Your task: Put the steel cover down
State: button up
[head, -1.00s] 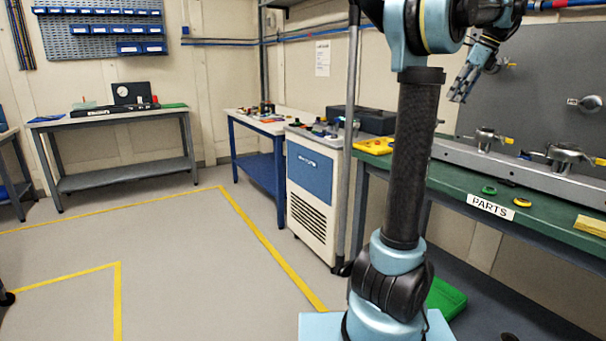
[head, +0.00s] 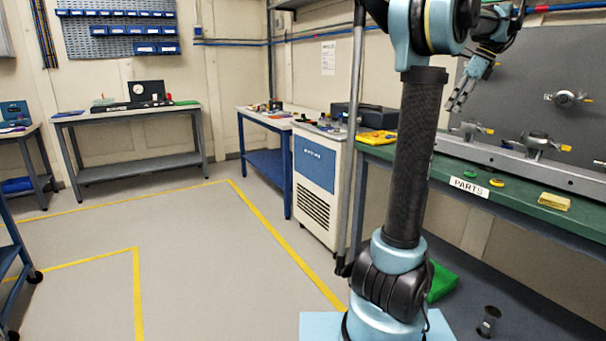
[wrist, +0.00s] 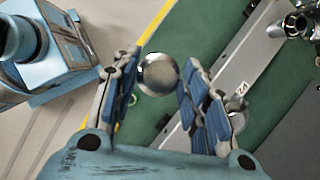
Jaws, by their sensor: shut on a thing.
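The steel cover (wrist: 158,73) shows in the wrist view as a round, shiny grey piece between the fingertips of my gripper (wrist: 159,66). Both blue-padded fingers are closed around its sides. In the head view my gripper (head: 461,92) hangs at the upper right, near the back of the green bench (head: 520,206). I cannot make out the cover in that view. In the wrist view the green bench top (wrist: 190,40) lies below the cover, and the cover looks apart from it.
A long grey rail (head: 500,160) with clamp-like steel fittings (head: 535,143) runs along the bench. A PARTS label (head: 469,187), a yellow block (head: 554,201) and a yellow tray (head: 377,137) are on the bench. A green bin (head: 441,280) is below. Open floor (head: 190,260) lies left.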

jog(key=w+a+f+n+g+h, duration=0.15)
jog(key=w+a+f+n, duration=0.35)
jog(key=a+f+n, duration=0.65)
jog(key=w+a+f+n+g+h, duration=0.1)
jog(key=w+a+f+n+g, duration=0.2)
jog(key=w+a+f+n, duration=0.9)
jog(key=s+a+f+n+g+h, duration=0.1)
jog(key=a+f+g, duration=0.2)
jog(key=a+f, duration=0.95)
jog(key=s+d+f, duration=0.1)
jog(key=d+f, duration=0.1)
jog(key=f, duration=0.7)
jog(key=s+d+f, duration=0.2)
jog(key=f, duration=0.8)
jog(key=shift+s+d, duration=0.2)
